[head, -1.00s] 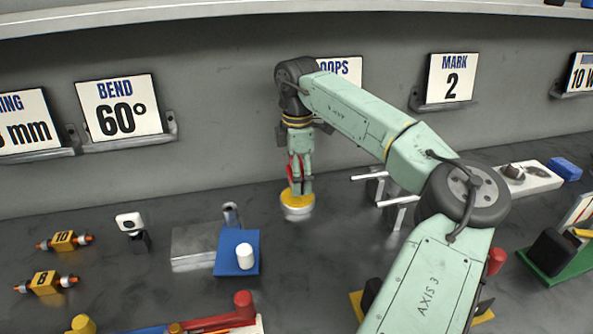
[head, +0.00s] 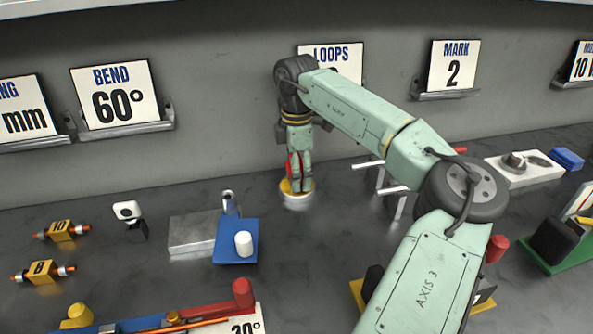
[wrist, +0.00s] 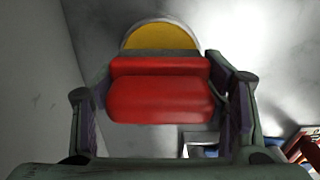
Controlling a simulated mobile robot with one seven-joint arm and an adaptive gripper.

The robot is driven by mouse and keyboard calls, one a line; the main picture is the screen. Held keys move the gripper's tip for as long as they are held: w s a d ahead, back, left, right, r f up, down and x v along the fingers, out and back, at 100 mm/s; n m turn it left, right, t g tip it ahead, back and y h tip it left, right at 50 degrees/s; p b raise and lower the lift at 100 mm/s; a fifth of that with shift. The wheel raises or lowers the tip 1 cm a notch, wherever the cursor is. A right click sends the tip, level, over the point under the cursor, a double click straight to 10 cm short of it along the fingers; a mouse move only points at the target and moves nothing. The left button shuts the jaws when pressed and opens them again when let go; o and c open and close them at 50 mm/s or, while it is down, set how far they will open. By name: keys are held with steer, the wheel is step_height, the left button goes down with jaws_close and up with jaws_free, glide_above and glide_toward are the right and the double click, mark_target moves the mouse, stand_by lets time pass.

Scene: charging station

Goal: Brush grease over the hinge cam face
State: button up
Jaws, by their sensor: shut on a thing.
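My gripper (head: 298,185) is shut on a red brush handle (wrist: 160,92), which spans between the two fingers in the wrist view. The gripper points down over a low round metal tin (head: 297,201) with a yellow top, probably grease. The yellow (wrist: 160,37) also shows beyond the handle in the wrist view. The brush's bristles are hidden, so I cannot tell if they touch the yellow. A white block (head: 540,172) with grey round metal parts (head: 514,161) lies at the right back; it may carry the hinge cam, but I cannot be sure.
A blue block (head: 567,158) lies behind the white block. Metal bars (head: 372,163) stand right of the tin. A metal plate (head: 195,233) and a blue pad (head: 237,243) with a white cylinder (head: 244,244) are left. Wall signs stand behind. Bare bench lies between tin and plate.

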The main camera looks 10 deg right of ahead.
steer(key=shift+f+b, duration=0.5)
steer(key=shift+f, duration=0.1)
stand_by(1.5)
steer(key=shift+r+p, duration=2.05)
steer(key=shift+r, duration=1.55)
steer(key=shift+f, duration=0.15)
